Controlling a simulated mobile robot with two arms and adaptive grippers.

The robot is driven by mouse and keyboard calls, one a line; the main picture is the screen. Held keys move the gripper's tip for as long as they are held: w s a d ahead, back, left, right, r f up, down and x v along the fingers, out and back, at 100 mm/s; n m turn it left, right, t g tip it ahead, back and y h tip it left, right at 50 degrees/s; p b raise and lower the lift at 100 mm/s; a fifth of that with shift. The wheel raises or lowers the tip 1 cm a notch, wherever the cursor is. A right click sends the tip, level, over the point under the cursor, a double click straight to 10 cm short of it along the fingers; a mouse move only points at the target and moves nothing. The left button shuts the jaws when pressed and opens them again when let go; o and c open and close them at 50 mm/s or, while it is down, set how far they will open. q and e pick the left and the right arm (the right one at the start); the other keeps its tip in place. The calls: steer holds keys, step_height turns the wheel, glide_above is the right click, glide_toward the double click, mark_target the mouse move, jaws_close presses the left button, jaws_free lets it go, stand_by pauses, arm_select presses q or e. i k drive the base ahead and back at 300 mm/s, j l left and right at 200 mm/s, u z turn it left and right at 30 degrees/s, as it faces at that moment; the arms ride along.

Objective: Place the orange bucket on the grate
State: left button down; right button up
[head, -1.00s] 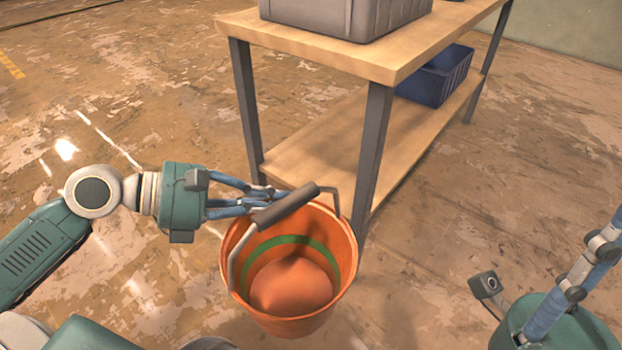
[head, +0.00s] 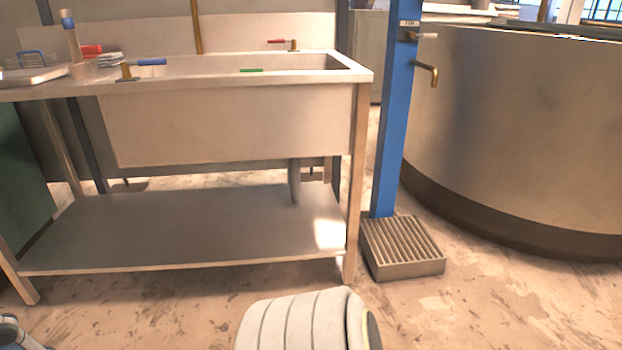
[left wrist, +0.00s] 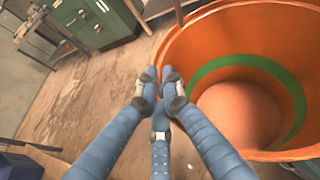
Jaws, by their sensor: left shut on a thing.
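The grate (head: 402,247) is a low, slatted metal box on the floor at the foot of a blue post, right of the sink table in the head view. Nothing stands on it. The orange bucket (left wrist: 220,50), with a green band inside, fills the right of the left wrist view. My left gripper (left wrist: 167,88) is shut beside its rim; the handle is hidden behind the fingers. The bucket is out of the head view. My right gripper is in neither view now.
A metal sink table (head: 230,125) with a lower shelf (head: 180,232) stands left of the grate. The blue post (head: 395,120) carries a brass tap (head: 428,75). A large round metal tank (head: 520,130) stands to the right. Floor in front of the grate is clear.

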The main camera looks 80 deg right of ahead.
mark_target(400, 237)
steer(key=k+l+z, duration=0.1)
steer(key=l+z, duration=0.15)
steer(key=z, duration=0.2)
steer(key=l+z, duration=0.4)
steer(key=k+l+z, duration=0.1)
steer(key=z, duration=0.35)
steer(key=l+z, duration=0.2)
steer(key=l, duration=0.2)
steer(key=i+l+z, duration=0.15)
steer(key=l, duration=0.2)
steer(key=l+z, duration=0.2)
steer(key=l, duration=0.15)
steer(key=i+l+z, duration=0.15)
steer(key=l, duration=0.2)
steer(key=i+l+z, duration=0.2)
steer(key=l, duration=0.15)
steer(key=i+l, duration=0.15)
steer(key=l, duration=0.25)
steer(key=i+l, duration=0.2)
steer(key=l, duration=0.2)
steer(key=i+l, duration=0.15)
steer(key=l, duration=0.3)
steer(key=i+l+z, duration=0.1)
steer(key=l, duration=0.3)
steer(key=i+l, duration=0.25)
steer(key=l, duration=0.15)
